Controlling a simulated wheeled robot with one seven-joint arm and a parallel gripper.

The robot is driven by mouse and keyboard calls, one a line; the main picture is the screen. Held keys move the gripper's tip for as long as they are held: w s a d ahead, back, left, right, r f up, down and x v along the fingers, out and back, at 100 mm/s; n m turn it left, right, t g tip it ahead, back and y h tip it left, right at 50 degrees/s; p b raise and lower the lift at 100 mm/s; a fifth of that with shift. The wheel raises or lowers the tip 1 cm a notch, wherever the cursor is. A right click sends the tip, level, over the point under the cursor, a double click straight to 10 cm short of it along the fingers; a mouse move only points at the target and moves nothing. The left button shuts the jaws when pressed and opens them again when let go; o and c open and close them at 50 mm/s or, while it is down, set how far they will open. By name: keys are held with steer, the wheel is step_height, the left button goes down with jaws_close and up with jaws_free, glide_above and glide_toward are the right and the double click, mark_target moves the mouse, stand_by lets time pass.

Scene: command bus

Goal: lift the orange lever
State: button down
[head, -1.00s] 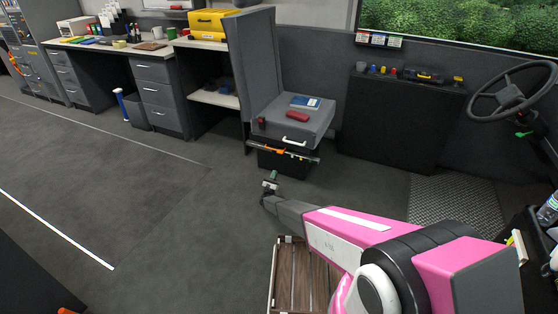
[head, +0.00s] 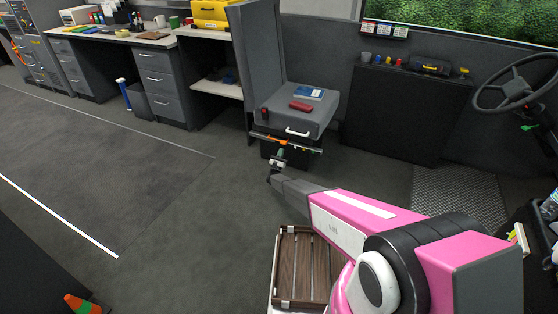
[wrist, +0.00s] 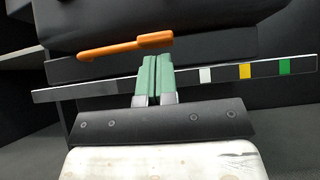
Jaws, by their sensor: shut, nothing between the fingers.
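The orange lever (wrist: 125,47) lies nearly level under the front of the grey seat, in the upper middle of the wrist view. In the head view the lever (head: 276,141) shows as a small orange bar below the seat cushion (head: 298,113). My gripper (wrist: 151,58) has its green fingers pressed together and empty. The fingertips are just below the lever in the wrist view, near its middle and right part; I cannot tell whether they touch it. In the head view my gripper (head: 281,152) is in front of the seat base, partly over the lever's lower area.
A dark rail with white, yellow and green marks (wrist: 245,71) runs across below the lever, behind my fingers. A white handle (head: 298,132) is on the seat front. A red case and a blue book (head: 309,94) lie on the seat.

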mark_target(283, 143)
steer(key=shift+x, duration=0.9)
steer(key=shift+d+r+n+t+y, duration=0.1)
steer(key=shift+r+n+t+y, duration=0.15)
steer(key=shift+n+y, duration=0.55)
steer(key=shift+r+n+t+y, duration=0.1)
steer(key=shift+n+t+y, duration=0.15)
steer(key=shift+n+y, duration=0.55)
steer(key=shift+r+n, duration=0.1)
steer(key=shift+n, duration=0.3)
step_height(283, 143, up, 4)
steer(key=n+y, duration=0.2)
steer(key=y, duration=0.1)
steer(key=n+y, duration=0.3)
steer(key=shift+s+d+n, duration=0.15)
steer(key=shift+n, duration=0.15)
steer(key=shift+w+a+r+n+g+y, duration=0.1)
steer(key=shift+a+r+n+g+y, duration=0.2)
steer(key=shift+r+n+y, duration=0.55)
steer(key=shift+w+a+r+n+g+y, duration=0.1)
steer(key=shift+a+r+n+g+y, duration=0.15)
steer(key=shift+r+n+y, duration=0.55)
steer(key=shift+w+a+r+n+g+y, duration=0.15)
steer(key=shift+r+n+g+y, duration=0.3)
steer(key=shift+n, duration=0.7)
